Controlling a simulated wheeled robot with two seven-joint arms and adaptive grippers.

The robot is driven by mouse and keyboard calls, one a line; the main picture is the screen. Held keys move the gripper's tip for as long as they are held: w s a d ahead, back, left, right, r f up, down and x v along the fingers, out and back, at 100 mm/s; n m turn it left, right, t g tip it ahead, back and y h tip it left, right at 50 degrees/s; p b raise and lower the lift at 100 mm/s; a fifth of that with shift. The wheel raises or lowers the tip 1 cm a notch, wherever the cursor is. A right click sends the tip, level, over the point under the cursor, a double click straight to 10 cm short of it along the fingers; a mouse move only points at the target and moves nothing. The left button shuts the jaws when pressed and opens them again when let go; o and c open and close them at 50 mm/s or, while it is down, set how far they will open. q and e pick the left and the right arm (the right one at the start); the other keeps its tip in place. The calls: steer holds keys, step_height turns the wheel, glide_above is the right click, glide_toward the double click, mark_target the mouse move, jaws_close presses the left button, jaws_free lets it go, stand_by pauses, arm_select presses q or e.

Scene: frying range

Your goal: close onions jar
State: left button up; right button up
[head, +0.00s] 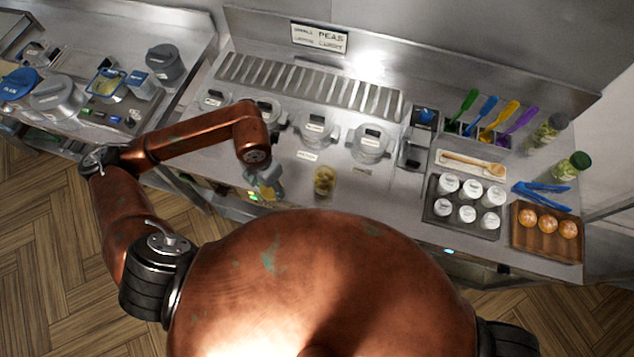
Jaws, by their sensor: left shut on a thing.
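A small clear jar (324,181) with yellowish contents stands upright near the front edge of the steel counter. It may be the onions jar, but I cannot read a label on it, and I see no lid on its top. My left gripper (267,190) hangs below the end of my copper arm, just left of this jar and apart from it. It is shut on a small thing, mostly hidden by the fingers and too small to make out. My right gripper is not in view.
Lidded pots (370,143) line the counter behind the jar. A rack of white-topped containers (464,211), blue tongs (541,194) and a wooden tray (533,245) with round brown items lie right. Two jars, one green-lidded (571,166), stand far right.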

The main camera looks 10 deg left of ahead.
arm_select(q)
steer(key=m, duration=0.1)
steer(key=w+m+b, duration=0.1)
steer(key=m, duration=0.2)
steer(key=shift+w+f+m, duration=0.35)
steer(key=shift+f+m, duration=0.05)
steer(key=m, duration=0.2)
steer(key=w+m+b, duration=0.1)
steer(key=m, duration=0.1)
steer(key=shift+w+d+f+m+b, duration=0.1)
steer(key=shift+w+f+m+b, duration=0.1)
steer(key=shift+m+b, duration=0.15)
steer(key=w+m+b, duration=0.5)
steer(key=w+m, duration=0.1)
steer(key=m, duration=1.5)
steer(key=shift+d+b, duration=0.3)
steer(key=shift+d, duration=0.05)
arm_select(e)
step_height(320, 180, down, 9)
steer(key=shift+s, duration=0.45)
arm_select(q)
steer(key=shift+w+f, duration=0.1)
